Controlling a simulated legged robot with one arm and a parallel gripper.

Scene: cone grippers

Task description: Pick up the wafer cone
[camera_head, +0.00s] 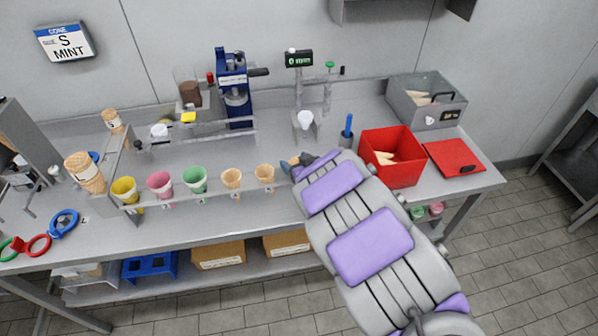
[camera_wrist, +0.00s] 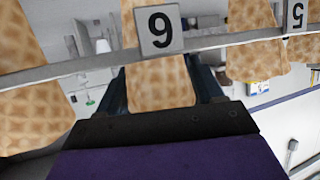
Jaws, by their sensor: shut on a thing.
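My gripper (camera_head: 295,168) is at the right end of the row of cones in the rack, below my grey and purple arm. In the wrist view its dark fingers (camera_wrist: 160,90) are on both sides of a tan wafer cone (camera_wrist: 155,88) with a waffle pattern, and they are shut on it. The cone is behind a tag marked 6 (camera_wrist: 159,30) and still at the rack rail (camera_wrist: 80,72). In the head view only a small tan part of this cone (camera_head: 293,160) shows beside the fingers.
Two more wafer cones (camera_head: 265,174) and green, pink and yellow cones stand to the left in the row. A red bin (camera_head: 408,140) with tan pieces inside and a red lid (camera_head: 455,158) are to the right. A dispenser (camera_head: 304,119) stands behind.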

